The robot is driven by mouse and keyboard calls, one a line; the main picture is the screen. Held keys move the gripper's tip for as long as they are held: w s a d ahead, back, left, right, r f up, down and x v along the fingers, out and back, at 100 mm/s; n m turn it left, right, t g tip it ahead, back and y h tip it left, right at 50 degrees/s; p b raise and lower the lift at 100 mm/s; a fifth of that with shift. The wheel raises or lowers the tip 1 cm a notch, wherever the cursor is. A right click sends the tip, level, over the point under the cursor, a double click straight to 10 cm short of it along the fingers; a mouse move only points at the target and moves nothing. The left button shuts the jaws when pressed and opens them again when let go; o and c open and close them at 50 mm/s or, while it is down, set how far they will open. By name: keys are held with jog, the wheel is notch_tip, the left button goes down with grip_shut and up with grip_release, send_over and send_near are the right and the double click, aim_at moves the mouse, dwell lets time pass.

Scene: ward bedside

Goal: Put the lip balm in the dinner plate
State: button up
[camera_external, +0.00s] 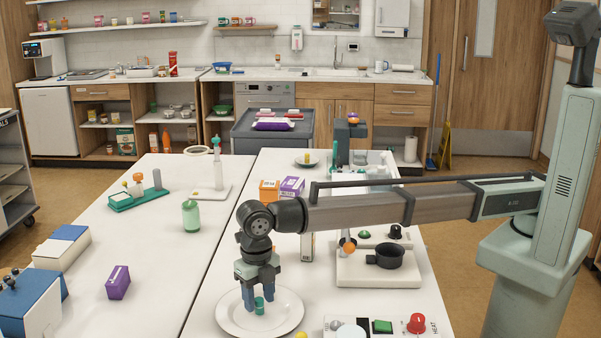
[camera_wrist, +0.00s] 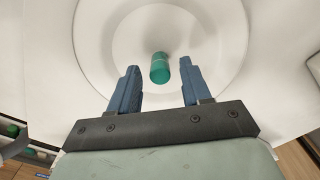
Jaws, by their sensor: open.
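The lip balm is a small green cylinder (camera_external: 260,305) at the white dinner plate (camera_external: 232,319) near the front of the right-hand table. In the wrist view the lip balm (camera_wrist: 159,68) lies over the inner part of the dinner plate (camera_wrist: 215,25). My gripper (camera_external: 262,302) is low over the plate, pointing down. In the wrist view my gripper (camera_wrist: 158,82) is open, its two blue fingers apart, with the lip balm between them toward the tips and clear space on both sides. I cannot tell whether the lip balm fully rests on the plate.
A control panel with a red knob (camera_external: 416,323) and a green button (camera_external: 382,326) lies right of the plate. A stand with a dark pot (camera_external: 390,257) is behind it. Orange (camera_external: 269,191) and purple boxes (camera_external: 292,187) stand farther back. The left table has clear room.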

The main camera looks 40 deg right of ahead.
aim_at(259, 299)
notch_tip(259, 299, up, 10)
dwell(0.4)
jog(key=shift+r, duration=0.1)
